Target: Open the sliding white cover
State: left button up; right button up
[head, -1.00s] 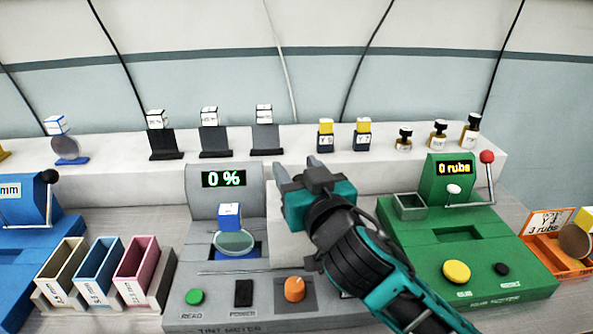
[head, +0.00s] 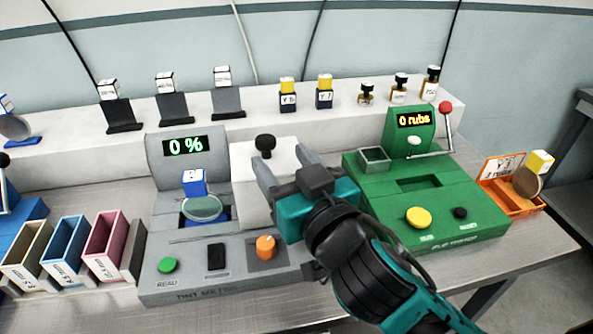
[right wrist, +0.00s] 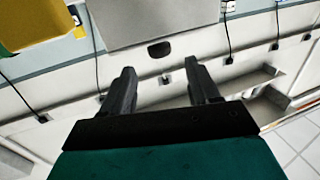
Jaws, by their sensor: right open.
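The white cover (head: 248,188) lies on the right part of the grey tint meter (head: 215,270). A black knob (head: 265,146) stands at its far end. In the right wrist view a black knob (right wrist: 158,48) shows beyond and between my fingertips, against a grey-white panel (right wrist: 150,18). My right gripper (head: 283,164) is open and empty, over the cover's right side, its fingers pointing toward the knob. It hides part of the cover. In the right wrist view its fingers (right wrist: 162,76) are apart with nothing between them. My left gripper is not in view.
A lens with a blue-and-white cube (head: 203,207) sits on the meter's left part; its display (head: 185,146) reads 0 %. The green machine (head: 430,200) stands close on the right, with a red-knobbed lever (head: 447,115). Lens stands and bottles line the white shelf (head: 60,155) behind.

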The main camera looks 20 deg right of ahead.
pick_arm(q)
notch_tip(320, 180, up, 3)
jog(key=p, duration=0.2)
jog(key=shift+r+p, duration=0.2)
jog(key=shift+p, duration=0.1)
pick_arm(e)
jog(key=s, duration=0.3)
jog(key=shift+s+d, duration=0.1)
jog(key=shift+s, duration=0.2)
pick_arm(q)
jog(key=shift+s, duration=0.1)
pick_arm(e)
jog(key=shift+s, duration=0.1)
